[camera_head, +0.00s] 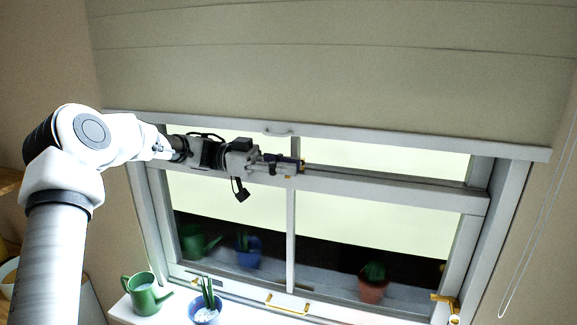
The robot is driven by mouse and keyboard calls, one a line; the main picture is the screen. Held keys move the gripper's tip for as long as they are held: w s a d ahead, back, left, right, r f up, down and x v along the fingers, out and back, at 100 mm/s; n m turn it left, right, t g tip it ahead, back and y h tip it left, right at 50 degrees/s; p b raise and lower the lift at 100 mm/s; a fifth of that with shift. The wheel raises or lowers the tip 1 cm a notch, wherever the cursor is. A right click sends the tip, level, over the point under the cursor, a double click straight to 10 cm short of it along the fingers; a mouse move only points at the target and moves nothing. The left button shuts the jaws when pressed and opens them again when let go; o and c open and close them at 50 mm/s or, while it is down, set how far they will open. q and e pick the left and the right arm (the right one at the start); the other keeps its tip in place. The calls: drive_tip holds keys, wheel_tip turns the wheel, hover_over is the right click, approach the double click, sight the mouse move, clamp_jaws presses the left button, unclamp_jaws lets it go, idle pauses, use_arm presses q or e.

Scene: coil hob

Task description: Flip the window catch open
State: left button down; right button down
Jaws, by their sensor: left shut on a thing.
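The window catch (302,162) is a small brass-coloured fitting on the meeting rail, near the middle upright of the window. Only bits of it show past my fingers. My left gripper (284,165) reaches in from the left along the rail, with its fingers shut on the catch. How far the catch is turned cannot be told, as the fingers cover most of it. My right gripper is not in view.
A beige blind (330,70) hangs above the rail. A green watering can (145,294) and a plant in a blue pot (205,314) stand on the sill at lower left. A gold lift handle (287,304) is on the lower sash, a gold fitting (446,298) at lower right.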

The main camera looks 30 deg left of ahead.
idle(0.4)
use_arm(q)
drive_tip(key=c, duration=1.4)
unclamp_jaws()
drive_tip(key=v, duration=0.7)
drive_tip(key=shift+a, duration=0.35)
